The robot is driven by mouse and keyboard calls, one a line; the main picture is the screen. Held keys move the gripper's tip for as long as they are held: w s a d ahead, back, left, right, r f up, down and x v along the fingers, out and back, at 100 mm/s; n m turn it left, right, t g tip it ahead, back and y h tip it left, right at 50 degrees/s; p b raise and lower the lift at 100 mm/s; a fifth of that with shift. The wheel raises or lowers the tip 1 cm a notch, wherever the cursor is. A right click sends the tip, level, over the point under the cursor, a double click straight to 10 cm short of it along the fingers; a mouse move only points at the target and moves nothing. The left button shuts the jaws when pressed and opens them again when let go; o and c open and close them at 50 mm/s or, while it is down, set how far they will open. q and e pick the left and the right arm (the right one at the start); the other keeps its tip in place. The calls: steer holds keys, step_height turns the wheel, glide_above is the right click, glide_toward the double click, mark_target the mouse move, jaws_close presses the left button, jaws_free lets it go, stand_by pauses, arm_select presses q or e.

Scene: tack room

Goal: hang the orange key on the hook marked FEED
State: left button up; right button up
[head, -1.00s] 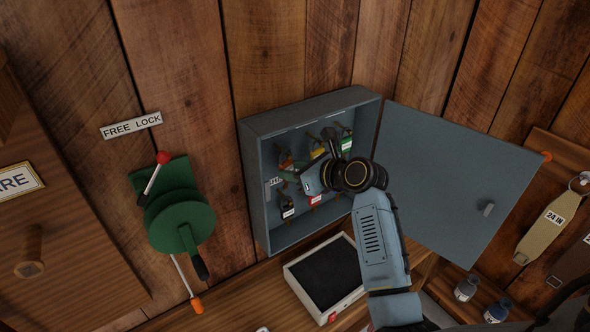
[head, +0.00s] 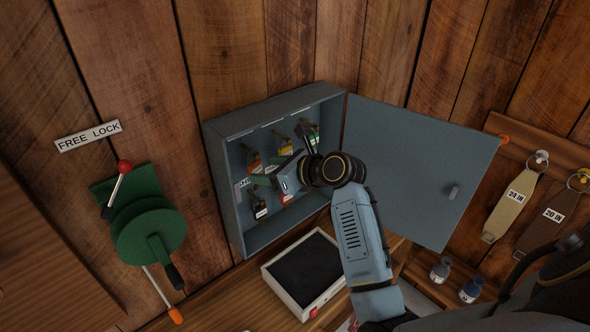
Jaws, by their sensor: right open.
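The grey key cabinet (head: 224,199) stands open against the plank wall, with several tagged keys hanging inside. An orange tag, which looks like the orange key (head: 255,166), hangs at the upper left inside. My right gripper (head: 285,181) reaches into the cabinet from the right, just right of and below the orange tag. Its jaws are open; the fingertips are small and partly hidden by the wrist, and I see no key held. A label at the left inside is cut off by other things, and I cannot read a FEED mark. My left gripper is out of view.
The cabinet door (head: 418,170) is swung open to the right, behind my right arm. A dark-lined tray (head: 270,274) sits on the shelf below. A green reel with a red-knobbed lever (head: 150,235) is on the left wall. Leather tags (head: 510,207) hang at the right.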

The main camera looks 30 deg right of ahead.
steer(key=v, duration=1.1)
steer(key=s+a+f+n+g+h, duration=0.25)
steer(key=s+f+n, duration=0.45)
steer(key=n, duration=0.4)
steer(key=s+a+f+n+g+h, duration=0.1)
steer(key=s+a+f+n+g, duration=0.4)
steer(key=s+n, duration=0.5)
steer(key=s+a+f+n+g+h, duration=0.2)
steer(key=s+f+n, duration=0.5)
steer(key=n, duration=0.6)
step_height(320, 180, down, 35)
steer(key=s+b, duration=0.1)
steer(key=b, duration=0.9)
steer(key=s+d+f+g+b, duration=0.1)
steer(key=s+f+b, duration=0.2)
steer(key=s+f, duration=0.5)
steer(key=s+d+f+g+b, duration=0.1)
steer(key=s+f+b, duration=0.3)
steer(key=s+f, duration=0.4)
step_height(320, 180, down, 6)
steer(key=shift+s+d+f+b, duration=0.1)
steer(key=shift+s+d+b, duration=0.2)
steer(key=shift+d, duration=0.3)
